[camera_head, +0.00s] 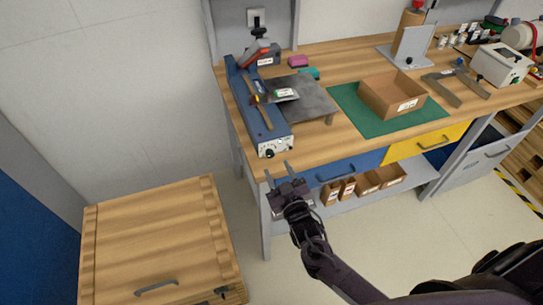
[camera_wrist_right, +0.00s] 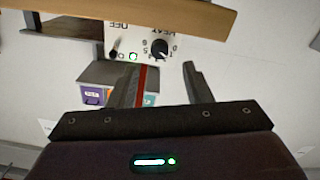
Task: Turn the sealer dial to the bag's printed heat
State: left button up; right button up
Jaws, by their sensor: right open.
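The blue sealer (camera_head: 258,112) stands at the left end of the bench, with a white control panel (camera_head: 274,148) on its front end. In the right wrist view the panel appears upside down, with a black HEAT dial (camera_wrist_right: 160,48), a switch (camera_wrist_right: 113,52) and a lit green lamp (camera_wrist_right: 133,57). The dial's exact setting is too small to read. A small bag with a green and white label (camera_head: 285,94) lies on the grey plate beside the sealer; its print is unreadable. My right gripper (camera_head: 278,172) is open and empty, just in front of the panel, its fingers (camera_wrist_right: 163,80) apart from the dial.
The wooden bench edge (camera_head: 340,152) runs close to my right gripper. A cardboard box (camera_head: 392,95) sits on a green mat (camera_head: 352,112).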

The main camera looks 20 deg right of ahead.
aim_at(271, 156)
jog(key=w+p, duration=0.1)
jog(key=w, duration=0.4)
jog(key=shift+w, duration=0.2)
jog(key=shift+w+a+f, duration=0.1)
jog(key=shift+w, duration=0.25)
jog(key=shift+c, duration=0.5)
grip_shut()
